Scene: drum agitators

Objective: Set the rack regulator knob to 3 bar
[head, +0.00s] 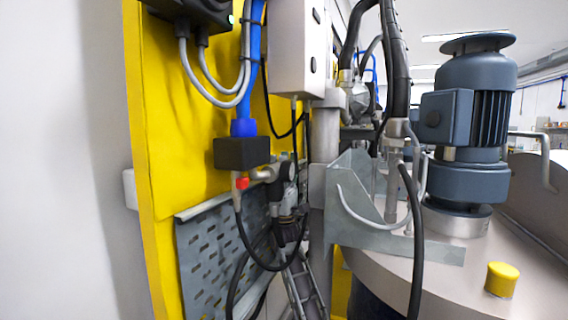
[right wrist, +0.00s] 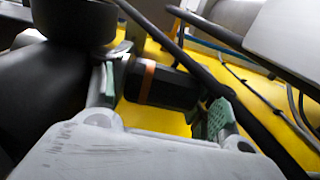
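In the right wrist view my right gripper (right wrist: 165,98) is open, its two green-padded fingers spread apart. Between them lies a dark cylindrical part with an orange band (right wrist: 147,82), which looks like the regulator knob. I see no clear contact of both pads with it. In the head view the regulator assembly (head: 285,172) sits by the yellow panel, below the grey box. My right gripper is hard to make out there among dark parts and hoses. The knob's scale and pressure reading cannot be made out. My left gripper is not in view.
A black block (head: 241,153) on a blue pipe (head: 247,85) and a red fitting (head: 242,183) are left of the regulator. Black hoses hang close by. A perforated grey plate (head: 210,265) is below. A drum with a motor (head: 470,120) stands at right.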

